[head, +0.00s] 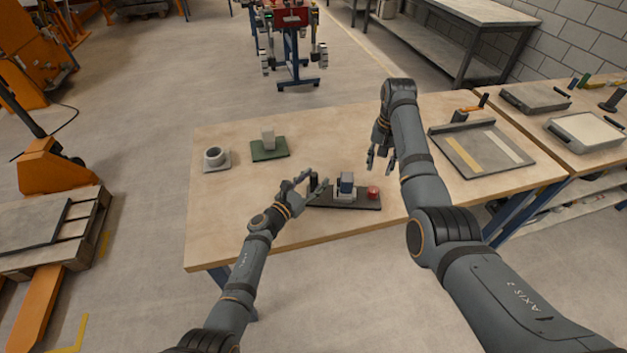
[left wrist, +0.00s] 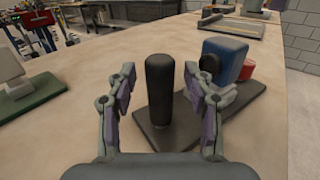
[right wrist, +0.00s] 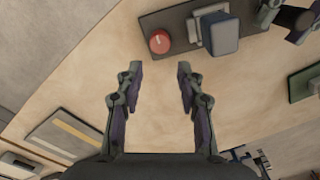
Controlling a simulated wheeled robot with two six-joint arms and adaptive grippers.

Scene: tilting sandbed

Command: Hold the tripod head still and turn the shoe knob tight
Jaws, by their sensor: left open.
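The tripod head is a dark base plate (head: 365,204) on the wooden table, with a black upright handle (left wrist: 159,90) at one end, a blue block (head: 347,182) on a pale body in the middle and a red knob (head: 373,192) at the other end. My left gripper (left wrist: 158,78) is open, with the handle upright between its fingers; a gap shows on both sides. My right gripper (right wrist: 160,70) is open and empty above the table. In the right wrist view the red knob (right wrist: 159,41) lies just beyond its fingertips, and the fingers do not touch it.
A grey ring-shaped part (head: 214,157) and a green plate with a pale block (head: 270,149) stand at the table's back left. A grey tray with coloured strips (head: 480,150) lies at the right. The table front is clear.

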